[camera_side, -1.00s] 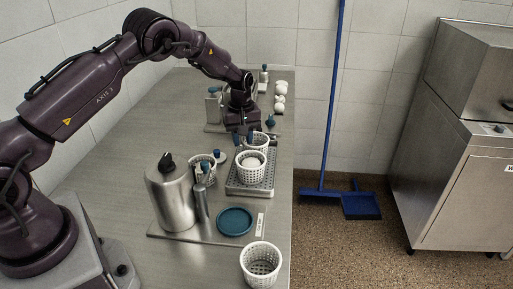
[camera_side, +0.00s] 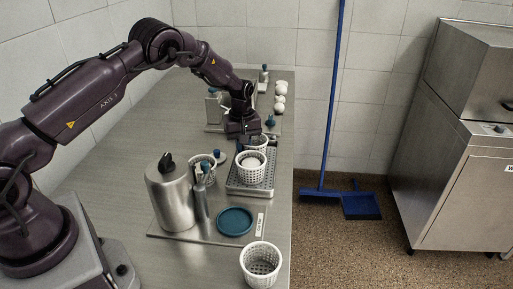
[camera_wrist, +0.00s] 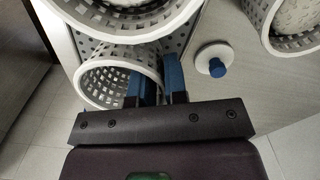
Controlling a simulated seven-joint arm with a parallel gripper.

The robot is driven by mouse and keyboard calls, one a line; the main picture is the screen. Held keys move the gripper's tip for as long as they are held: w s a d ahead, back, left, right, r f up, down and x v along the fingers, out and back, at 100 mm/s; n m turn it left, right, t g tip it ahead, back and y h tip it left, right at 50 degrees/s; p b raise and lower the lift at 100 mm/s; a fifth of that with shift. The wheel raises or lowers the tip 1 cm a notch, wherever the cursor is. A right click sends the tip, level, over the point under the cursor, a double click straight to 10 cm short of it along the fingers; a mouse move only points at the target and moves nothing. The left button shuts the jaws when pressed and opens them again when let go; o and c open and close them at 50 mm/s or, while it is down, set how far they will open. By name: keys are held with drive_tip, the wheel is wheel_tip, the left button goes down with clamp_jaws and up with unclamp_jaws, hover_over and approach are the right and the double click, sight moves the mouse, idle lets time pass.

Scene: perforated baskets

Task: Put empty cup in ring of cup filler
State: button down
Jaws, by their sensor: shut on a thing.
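A white perforated basket, the likely cup (camera_side: 258,141), stands at the back end of the perforated steel tray, partly hidden by my gripper (camera_side: 246,134). In the wrist view the basket (camera_wrist: 93,86) looks empty. My gripper's blue fingers (camera_wrist: 158,70) lie on either side of its rim, shut on its wall. A steel canister (camera_side: 170,198) stands on a metal plate with a blue round dish or ring (camera_side: 235,221) beside it. I cannot tell for certain which part is the filler's ring.
A second white basket with pale contents (camera_side: 250,170) stands close in front on the perforated tray (camera_side: 262,186). A basket with blue-topped items (camera_side: 203,160) stands to the left. Another white basket (camera_side: 262,266) is at the near table edge. A blue-knobbed lid (camera_wrist: 214,59) lies close by.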

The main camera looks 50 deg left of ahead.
drive_tip(key=shift+s, duration=0.1)
drive_tip(key=shift+r, duration=3.45)
drive_tip(key=s+d+r+m, duration=0.1)
drive_tip(key=s+d+r, duration=0.1)
drive_tip(key=d, duration=0.5)
drive_tip(key=s+d+r, duration=0.3)
drive_tip(key=d, duration=0.4)
drive_tip(key=s+d+f+n, duration=0.15)
drive_tip(key=s+d, duration=0.25)
drive_tip(key=s, duration=0.4)
drive_tip(key=shift+s+a+f+n+t, duration=0.15)
drive_tip(key=shift+s+f+n, duration=0.75)
drive_tip(key=shift+f, duration=0.9)
drive_tip(key=shift+s+a+f+n+t, duration=0.1)
drive_tip(key=shift+s+f+n+t, duration=0.15)
drive_tip(key=shift+s+f+n, duration=1.1)
drive_tip(key=shift+s+a+f+n+t, duration=0.1)
drive_tip(key=shift+s+f+n+t, duration=0.3)
drive_tip(key=shift+f, duration=1.9)
